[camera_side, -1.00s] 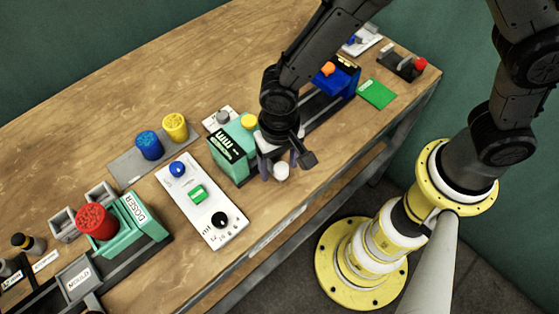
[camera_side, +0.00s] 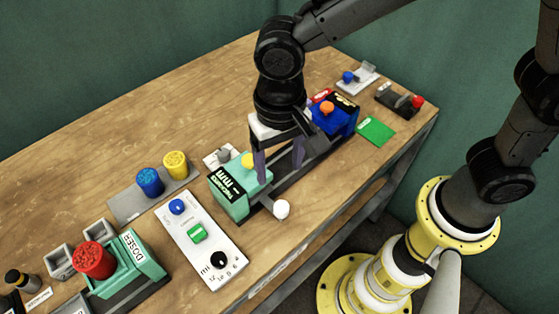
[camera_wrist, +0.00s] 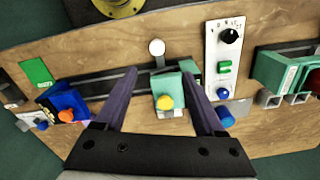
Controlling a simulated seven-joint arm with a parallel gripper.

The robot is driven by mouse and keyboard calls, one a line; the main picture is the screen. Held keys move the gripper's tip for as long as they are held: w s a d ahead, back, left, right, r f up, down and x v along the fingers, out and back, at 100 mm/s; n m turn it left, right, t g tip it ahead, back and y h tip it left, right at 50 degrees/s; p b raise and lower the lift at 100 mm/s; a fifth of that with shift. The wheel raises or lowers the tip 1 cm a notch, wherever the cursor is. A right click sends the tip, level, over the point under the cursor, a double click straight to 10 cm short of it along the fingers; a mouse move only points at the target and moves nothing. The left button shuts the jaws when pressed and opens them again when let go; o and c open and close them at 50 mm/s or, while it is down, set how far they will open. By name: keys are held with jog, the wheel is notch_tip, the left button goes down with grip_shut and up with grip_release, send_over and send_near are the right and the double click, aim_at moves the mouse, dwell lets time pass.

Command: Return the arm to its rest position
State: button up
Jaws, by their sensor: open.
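My gripper (camera_side: 278,160) is open and empty, fingers pointing down, above the rail beside the green press unit (camera_side: 232,188) with its dark label and yellow knob. In the wrist view my gripper (camera_wrist: 165,85) shows its two purple fingers spread wide, with the green unit (camera_wrist: 168,95) between them in the picture. A lever with a white round knob (camera_side: 282,209) sticks out in front of that unit. The knob also shows in the wrist view (camera_wrist: 157,48). I cannot tell the exact height of the fingertips.
A blue unit with an orange knob (camera_side: 327,108) stands right of my gripper, by a green plate (camera_side: 376,131). The control panel (camera_side: 223,257), blue and yellow jars (camera_side: 176,164) and the doser (camera_side: 128,260) with a red cap lie left. The table's back is bare.

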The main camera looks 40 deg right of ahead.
jog(key=shift+r, duration=0.1)
jog(key=d+r+m+t+y, duration=0.1)
jog(key=d+r+m+t, duration=0.1)
jog(key=d+r, duration=0.5)
jog(key=d+r+m+t, duration=0.15)
jog(key=d+r, duration=0.25)
jog(key=d, duration=0.5)
jog(key=s+d+f+n+t+h, duration=0.1)
jog(key=s+d+n+t, duration=0.1)
jog(key=s+d+n, duration=0.4)
jog(key=s+d, duration=0.3)
jog(key=s, duration=0.1)
jog(key=shift+s+f, duration=0.25)
jog(key=shift+s, duration=0.15)
